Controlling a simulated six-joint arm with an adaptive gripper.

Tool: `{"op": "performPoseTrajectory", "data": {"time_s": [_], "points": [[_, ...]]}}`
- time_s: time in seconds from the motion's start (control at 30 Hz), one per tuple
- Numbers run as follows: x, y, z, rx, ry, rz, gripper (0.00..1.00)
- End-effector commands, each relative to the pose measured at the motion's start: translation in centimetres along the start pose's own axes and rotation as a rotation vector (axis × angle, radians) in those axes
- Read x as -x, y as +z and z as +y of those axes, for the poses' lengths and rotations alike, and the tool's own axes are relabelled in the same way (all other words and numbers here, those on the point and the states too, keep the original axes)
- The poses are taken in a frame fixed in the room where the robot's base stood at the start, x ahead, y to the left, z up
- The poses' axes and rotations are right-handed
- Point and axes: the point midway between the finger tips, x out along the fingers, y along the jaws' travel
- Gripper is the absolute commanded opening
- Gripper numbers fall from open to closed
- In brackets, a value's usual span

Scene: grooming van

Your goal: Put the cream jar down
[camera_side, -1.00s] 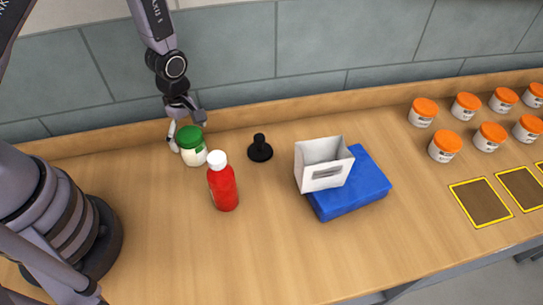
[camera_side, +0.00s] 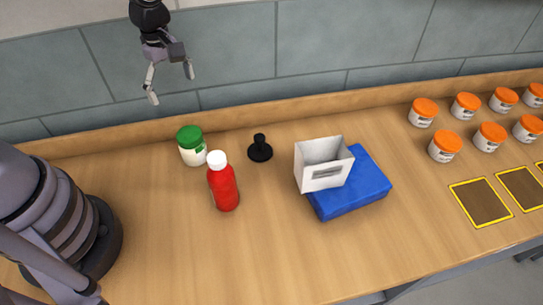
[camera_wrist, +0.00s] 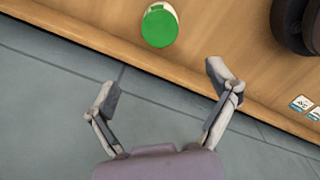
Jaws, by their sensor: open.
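The cream jar (camera_side: 194,151), white with a green lid, stands upright on the wooden counter near the back ledge, just behind and left of a red bottle. In the wrist view its green lid (camera_wrist: 160,27) shows at the top, beyond my fingertips. My gripper (camera_side: 171,84) is open and empty, raised well above the counter, up and to the left of the jar. In the wrist view my gripper's two fingers (camera_wrist: 167,82) are spread wide with nothing between them.
The red bottle (camera_side: 223,183) with a white cap stands close to the jar. A black knobbed object (camera_side: 260,149) is to its right. A white open box (camera_side: 322,172) sits on a blue block (camera_side: 364,190). Several orange-lidded jars (camera_side: 445,147) and yellow-edged dark squares (camera_side: 481,203) are at right.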

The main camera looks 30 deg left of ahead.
Motion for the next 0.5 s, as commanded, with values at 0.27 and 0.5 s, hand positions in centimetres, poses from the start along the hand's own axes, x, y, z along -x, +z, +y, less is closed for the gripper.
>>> {"op": "performPoseTrajectory", "data": {"time_s": [0.27,0.5], "points": [[12.3,-2.5,-4.0,-0.569,0.197,0.050,0.87],[19.5,-4.2,-11.7,-1.134,0.327,0.226,0.87]]}}
